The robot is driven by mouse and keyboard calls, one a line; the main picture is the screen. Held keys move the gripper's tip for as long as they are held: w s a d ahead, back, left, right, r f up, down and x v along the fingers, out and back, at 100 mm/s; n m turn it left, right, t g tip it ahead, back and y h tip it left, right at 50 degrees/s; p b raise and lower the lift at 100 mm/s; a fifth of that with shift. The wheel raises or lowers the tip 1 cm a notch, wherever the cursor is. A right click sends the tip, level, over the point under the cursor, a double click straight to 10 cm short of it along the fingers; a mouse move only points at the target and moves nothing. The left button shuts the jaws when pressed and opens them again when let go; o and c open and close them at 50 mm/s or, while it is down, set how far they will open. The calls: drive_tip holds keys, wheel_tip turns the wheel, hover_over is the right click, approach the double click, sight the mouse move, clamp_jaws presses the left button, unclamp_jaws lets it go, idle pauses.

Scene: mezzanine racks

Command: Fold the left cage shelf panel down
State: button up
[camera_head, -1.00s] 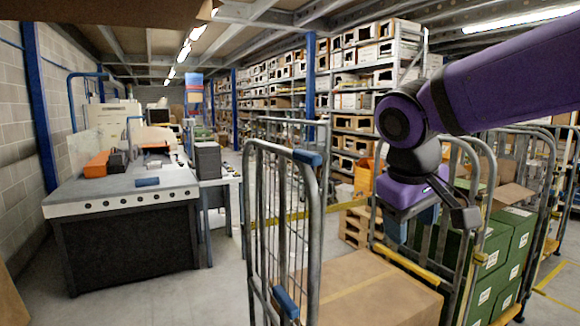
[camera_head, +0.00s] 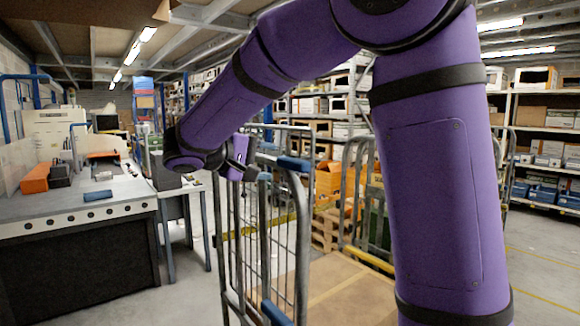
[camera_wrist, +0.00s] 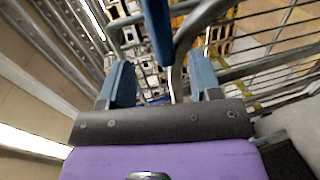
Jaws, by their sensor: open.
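The left cage shelf panel (camera_head: 262,245) stands upright in the head view, a grey tube frame with wire bars. A blue grip (camera_wrist: 155,30) and a grey curved tube (camera_wrist: 190,35) show ahead, between and above the fingers. I cannot tell whether they touch.
A large cardboard box (camera_head: 345,292) lies right of the panel. A workbench (camera_head: 80,215) stands at the left. Wooden pallets (camera_head: 325,230) and another cage frame (camera_head: 365,190) stand behind. Clear floor lies at the far right (camera_head: 540,255).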

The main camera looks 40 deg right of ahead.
sight(299, 166)
drive_tip(key=x, duration=1)
drive_tip(key=shift+s+d+f, duration=0.1)
drive_tip(key=shift+d, duration=0.2)
